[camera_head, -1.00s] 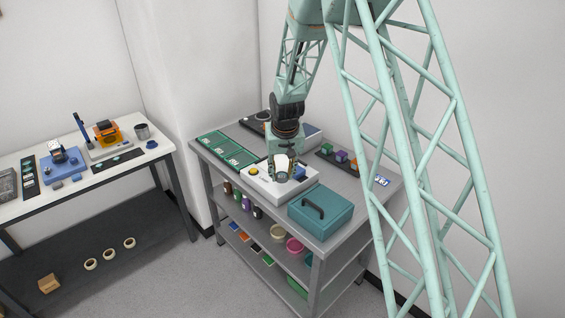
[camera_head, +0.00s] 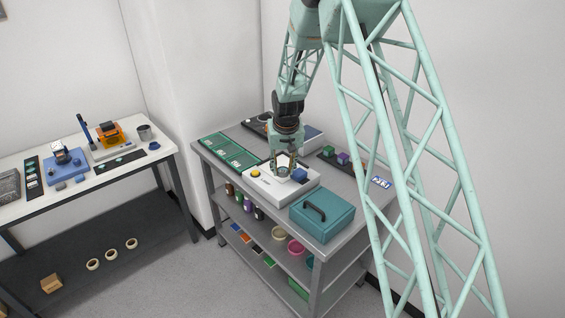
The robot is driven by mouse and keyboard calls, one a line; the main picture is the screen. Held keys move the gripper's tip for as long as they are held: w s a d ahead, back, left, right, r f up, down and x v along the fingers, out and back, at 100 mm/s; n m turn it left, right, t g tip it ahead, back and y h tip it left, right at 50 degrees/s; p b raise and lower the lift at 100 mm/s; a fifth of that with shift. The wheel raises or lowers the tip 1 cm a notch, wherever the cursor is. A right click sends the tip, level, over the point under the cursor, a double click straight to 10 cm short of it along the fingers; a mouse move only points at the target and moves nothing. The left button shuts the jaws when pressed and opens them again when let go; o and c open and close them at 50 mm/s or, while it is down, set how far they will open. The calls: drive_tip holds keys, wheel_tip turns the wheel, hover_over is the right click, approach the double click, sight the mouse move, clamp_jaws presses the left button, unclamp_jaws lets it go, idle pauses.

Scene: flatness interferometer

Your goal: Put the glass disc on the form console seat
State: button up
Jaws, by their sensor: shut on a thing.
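The white form console (camera_head: 262,187) stands on the grey bench at its front middle, with a yellow button at its left and a blue part at its right. My gripper (camera_head: 283,173) points down over the middle of the console, its two fingers apart around a small pale, clear piece that I take to be the glass disc (camera_head: 283,171). The disc is too small and faint to show its edges. The seat lies under my gripper and is mostly hidden. I cannot tell whether the disc touches it.
A teal case (camera_head: 322,218) with a dark handle stands close in front and right of the console. Green trays (camera_head: 229,151) lie left. A dark strip with coloured blocks (camera_head: 342,158) lies behind right. A white table (camera_head: 110,160) stands further left.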

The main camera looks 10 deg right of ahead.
drive_tip(key=w, duration=0.3)
drive_tip(key=w+d, duration=0.1)
drive_tip(key=w, duration=0.2)
drive_tip(key=w+f+p, duration=0.1)
drive_tip(key=w, duration=0.3)
drive_tip(key=shift+d, duration=0.3)
drive_tip(key=shift+w, duration=0.15)
drive_tip(key=shift+w+d, duration=0.1)
drive_tip(key=shift+w, duration=0.1)
drive_tip(key=shift+f+p, duration=0.4)
drive_tip(key=shift+f, duration=1.35)
drive_tip(key=shift+f, duration=0.15)
drive_tip(key=o, duration=0.8)
drive_tip(key=shift+o, duration=0.2)
drive_tip(key=shift+r, duration=0.2)
drive_tip(key=v, duration=1.2)
drive_tip(key=shift+b, duration=0.45)
